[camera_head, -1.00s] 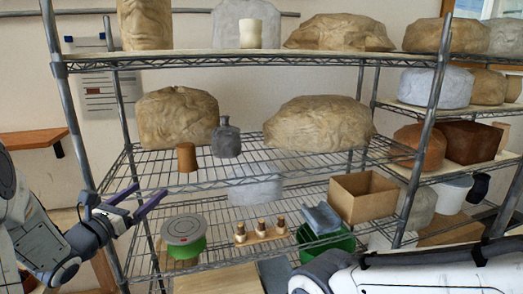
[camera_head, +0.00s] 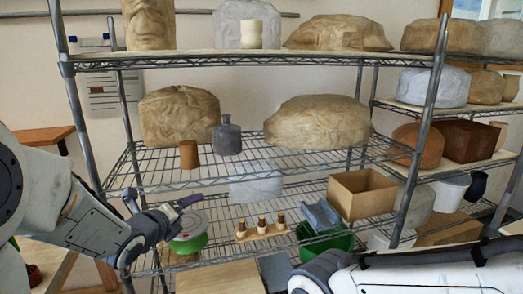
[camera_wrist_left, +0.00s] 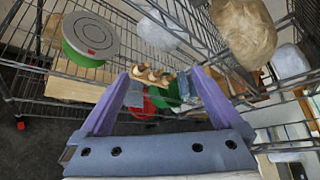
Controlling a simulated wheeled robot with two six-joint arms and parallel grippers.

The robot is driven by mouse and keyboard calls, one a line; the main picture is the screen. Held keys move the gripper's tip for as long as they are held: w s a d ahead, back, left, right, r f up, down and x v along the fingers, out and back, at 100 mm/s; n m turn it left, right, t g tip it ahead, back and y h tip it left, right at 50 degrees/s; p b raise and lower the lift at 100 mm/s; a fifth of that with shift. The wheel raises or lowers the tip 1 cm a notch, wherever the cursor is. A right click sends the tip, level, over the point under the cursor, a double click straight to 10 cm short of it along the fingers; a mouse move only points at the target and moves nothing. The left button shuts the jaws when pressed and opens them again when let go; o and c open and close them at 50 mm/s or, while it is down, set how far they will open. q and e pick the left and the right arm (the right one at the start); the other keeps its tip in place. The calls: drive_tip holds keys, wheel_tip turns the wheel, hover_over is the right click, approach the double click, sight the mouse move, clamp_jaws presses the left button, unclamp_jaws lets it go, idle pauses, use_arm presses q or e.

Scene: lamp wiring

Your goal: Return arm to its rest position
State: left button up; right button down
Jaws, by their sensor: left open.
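My left gripper (camera_head: 178,205) is in front of the rack's lower wire shelf, beside the round green container with a grey lid (camera_head: 189,241). In the left wrist view its two purple fingers (camera_wrist_left: 158,75) are spread wide with nothing between them. The same lidded container (camera_wrist_left: 90,38) shows at the upper left there, apart from the fingers. My right arm crosses the lower right of the head view; its gripper is not in view.
The lower shelf also holds a wooden block with small pegs (camera_head: 262,229), a green bin (camera_head: 330,243) and an open cardboard box (camera_head: 361,192). A brown cylinder (camera_head: 188,154) and grey bottle (camera_head: 227,138) stand above. A metal post (camera_head: 82,110) rises near my left arm.

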use_arm(q)
drive_tip(key=s+d+f+n+g, duration=0.3)
drive_tip(key=s+d+n, duration=0.2)
drive_tip(key=s+n, duration=0.15)
drive_tip(key=s+d+f+n+g, duration=0.35)
drive_tip(key=s+d+n, duration=0.25)
drive_tip(key=s, duration=0.2)
drive_tip(key=s+d+f+n+g+y, duration=0.1)
drive_tip(key=s+d+n+g, duration=0.2)
drive_tip(key=s, duration=1.7)
drive_tip(key=n+g, duration=0.4)
drive_tip(key=n, duration=0.1)
drive_tip(key=shift+d+f+y, duration=0.15)
drive_tip(key=shift+f+y, duration=0.05)
drive_tip(key=shift+y, duration=0.1)
